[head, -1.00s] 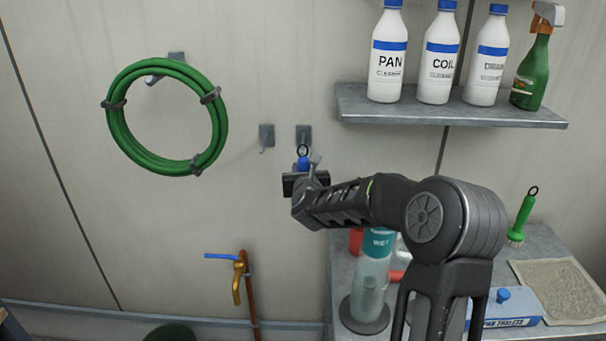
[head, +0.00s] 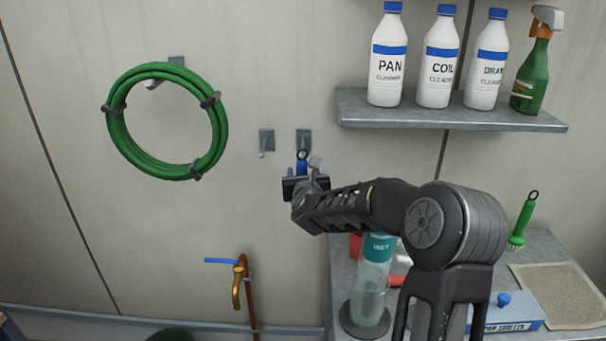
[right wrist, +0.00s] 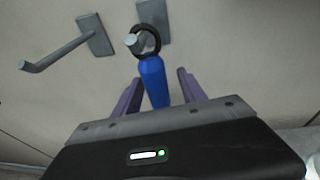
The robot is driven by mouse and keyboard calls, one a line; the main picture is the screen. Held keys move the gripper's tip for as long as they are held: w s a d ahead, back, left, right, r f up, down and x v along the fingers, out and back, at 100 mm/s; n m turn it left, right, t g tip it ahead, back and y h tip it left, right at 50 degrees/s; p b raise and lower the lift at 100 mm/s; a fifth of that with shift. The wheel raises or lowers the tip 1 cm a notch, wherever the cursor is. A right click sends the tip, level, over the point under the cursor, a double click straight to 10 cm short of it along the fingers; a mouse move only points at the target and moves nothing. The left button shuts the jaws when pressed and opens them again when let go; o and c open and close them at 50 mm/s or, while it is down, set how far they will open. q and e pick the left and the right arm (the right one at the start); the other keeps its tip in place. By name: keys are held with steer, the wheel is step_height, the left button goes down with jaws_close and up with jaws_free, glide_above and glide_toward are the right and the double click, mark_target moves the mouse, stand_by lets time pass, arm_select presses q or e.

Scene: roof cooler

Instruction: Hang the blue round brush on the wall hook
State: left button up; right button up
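The blue round brush (right wrist: 154,80) hangs upright at the right-hand wall hook (head: 303,138). In the right wrist view its black ring (right wrist: 157,42) appears to be around that hook, whose tip (right wrist: 132,40) shows at the ring's left side. My right gripper (right wrist: 160,90) is open, its two fingers apart on either side of the blue handle with gaps beside it. In the head view the gripper (head: 304,172) is just below the hook and hides the lower brush. The brush head is out of sight. My left gripper is not in view.
An empty second hook (head: 266,141) is just left. A green hose coil (head: 118,125) hangs farther left. A shelf (head: 450,112) with bottles is upper right. A bench (head: 535,245) below holds a clear cylinder (head: 371,285), green brush (head: 521,222) and blue-white box (head: 508,315).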

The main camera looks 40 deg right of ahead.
steer(key=shift+s+a, duration=0.1)
steer(key=shift+s, duration=0.05)
steer(key=shift+s+a, duration=0.15)
steer(key=shift+s, duration=0.05)
steer(key=b+v, duration=0.2)
steer(key=v, duration=0.5)
steer(key=shift+b, duration=0.3)
